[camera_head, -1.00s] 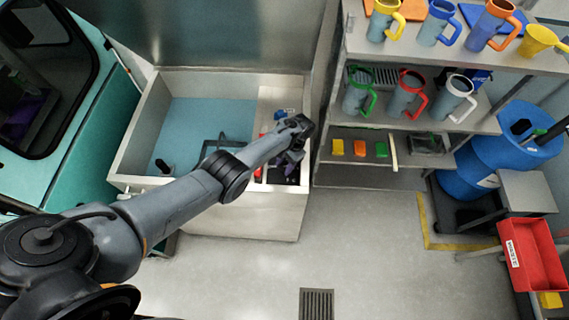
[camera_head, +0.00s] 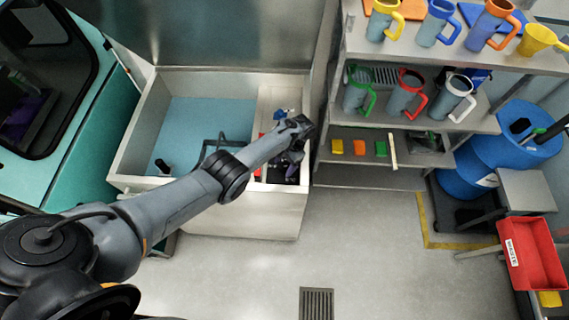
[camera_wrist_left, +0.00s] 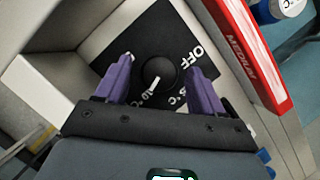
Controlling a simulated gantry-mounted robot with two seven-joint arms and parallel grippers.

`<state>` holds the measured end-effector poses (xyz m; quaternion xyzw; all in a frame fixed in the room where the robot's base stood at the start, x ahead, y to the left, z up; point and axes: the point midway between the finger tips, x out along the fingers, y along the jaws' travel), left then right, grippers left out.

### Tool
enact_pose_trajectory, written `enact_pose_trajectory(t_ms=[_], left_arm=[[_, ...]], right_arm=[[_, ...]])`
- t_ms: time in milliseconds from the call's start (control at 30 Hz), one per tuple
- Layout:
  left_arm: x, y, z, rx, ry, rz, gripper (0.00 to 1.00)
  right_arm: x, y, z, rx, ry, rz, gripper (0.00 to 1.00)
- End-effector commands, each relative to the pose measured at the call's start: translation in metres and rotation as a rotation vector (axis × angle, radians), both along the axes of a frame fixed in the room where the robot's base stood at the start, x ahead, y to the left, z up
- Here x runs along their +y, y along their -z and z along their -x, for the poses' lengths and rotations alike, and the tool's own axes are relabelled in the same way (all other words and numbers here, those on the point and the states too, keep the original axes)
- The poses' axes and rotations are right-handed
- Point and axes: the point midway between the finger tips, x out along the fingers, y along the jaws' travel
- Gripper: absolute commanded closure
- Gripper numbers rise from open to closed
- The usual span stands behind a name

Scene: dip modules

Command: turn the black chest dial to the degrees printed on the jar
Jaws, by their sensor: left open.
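The black dial (camera_wrist_left: 159,74) is a round knob with a white pointer line on a black square plate (camera_wrist_left: 110,48). In the left wrist view the plate shows "OFF" at upper right and partly covered "°C" markings near the fingers. The pointer runs toward the lower left of the knob. My left gripper (camera_wrist_left: 158,66) is open, with its purple fingers on either side of the knob; I cannot tell whether they touch it. A white jar with blue on it (camera_wrist_left: 284,9) is cut off at the top right, and its degrees are not readable. My right gripper is not in view.
A red box (camera_wrist_left: 245,55) marked "MEDIUM" stands close to the right of the dial plate. In the head view, the steel basin (camera_head: 270,215) surrounds the work spot. A shelf (camera_head: 400,182) with coloured jugs stands to the right.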

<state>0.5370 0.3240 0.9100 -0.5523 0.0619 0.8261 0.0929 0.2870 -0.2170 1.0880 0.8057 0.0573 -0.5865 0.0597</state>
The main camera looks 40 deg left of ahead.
Motion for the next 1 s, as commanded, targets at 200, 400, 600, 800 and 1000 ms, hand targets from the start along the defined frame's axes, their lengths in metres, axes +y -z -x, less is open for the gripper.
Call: enact_pose_trajectory(t_ms=[200,400,600,800,1000], left_arm=[[0.000,-0.004,-0.001,0.000,0.000,0.000,0.32],[-0.002,-0.025,-0.010,-0.003,0.000,0.001,0.32],[-0.006,-0.057,-0.023,-0.003,0.001,0.001,0.32],[-0.008,-0.083,-0.034,-0.002,0.000,0.000,0.32],[-0.009,-0.098,-0.040,-0.001,0.000,0.000,0.32]], right_arm=[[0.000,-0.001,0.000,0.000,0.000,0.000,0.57],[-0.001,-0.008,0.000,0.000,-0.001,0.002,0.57],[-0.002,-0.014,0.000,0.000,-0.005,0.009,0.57],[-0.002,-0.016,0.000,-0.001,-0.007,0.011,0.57],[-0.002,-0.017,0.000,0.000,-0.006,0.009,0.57]])
